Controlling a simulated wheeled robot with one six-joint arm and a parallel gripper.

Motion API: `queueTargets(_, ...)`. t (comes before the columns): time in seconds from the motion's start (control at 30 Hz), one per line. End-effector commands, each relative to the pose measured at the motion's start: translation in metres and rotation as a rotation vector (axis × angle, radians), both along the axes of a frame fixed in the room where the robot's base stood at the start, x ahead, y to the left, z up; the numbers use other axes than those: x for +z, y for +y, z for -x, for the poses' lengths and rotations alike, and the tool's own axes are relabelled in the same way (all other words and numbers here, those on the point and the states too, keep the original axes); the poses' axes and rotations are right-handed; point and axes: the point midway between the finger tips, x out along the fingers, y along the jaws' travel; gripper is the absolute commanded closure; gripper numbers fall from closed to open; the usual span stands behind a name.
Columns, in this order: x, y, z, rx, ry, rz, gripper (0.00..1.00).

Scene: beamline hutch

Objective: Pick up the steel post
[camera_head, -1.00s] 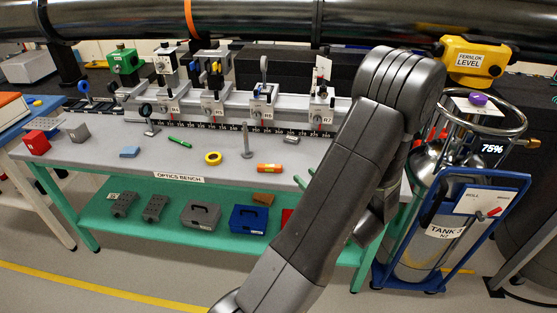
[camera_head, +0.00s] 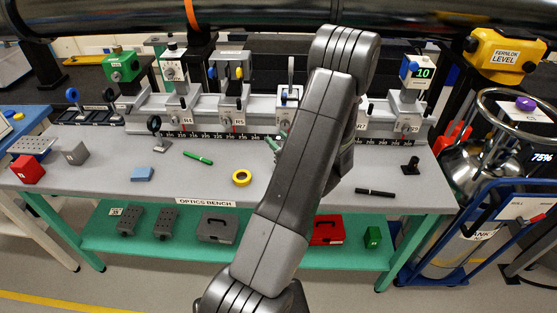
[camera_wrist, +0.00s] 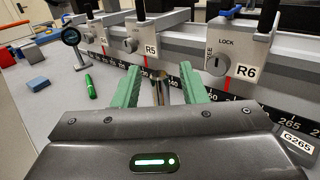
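The steel post (camera_wrist: 161,92) stands near the rail in the wrist view, between the two green fingers of my gripper (camera_wrist: 160,76). The fingers are spread, with a gap on either side of the post, and I cannot tell how deep it sits between them. Its lower part is hidden by my gripper body. In the head view my arm hides the post, and only a bit of a green finger shows at the arm's left edge.
The rail carriages marked R5 (camera_wrist: 145,45) and R6 (camera_wrist: 235,60) stand close behind my gripper.

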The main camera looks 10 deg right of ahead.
Motion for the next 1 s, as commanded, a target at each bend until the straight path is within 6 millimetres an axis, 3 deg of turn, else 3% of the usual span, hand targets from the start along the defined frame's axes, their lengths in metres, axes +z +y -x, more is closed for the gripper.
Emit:
queueTargets(0.2, -0.0004, 0.0003, -0.0010, 0.000, 0.000, 0.000, 0.61)
queueTargets(0.4, -0.0004, 0.0003, -0.0007, 0.000, 0.000, 0.000, 0.99)
queueTargets(0.43, -0.0004, 0.0003, -0.0007, 0.000, 0.000, 0.000, 1.00)
queueTargets(1.0, 0.0068, 0.0001, -0.0010, 0.000, -0.002, 0.001, 1.00)
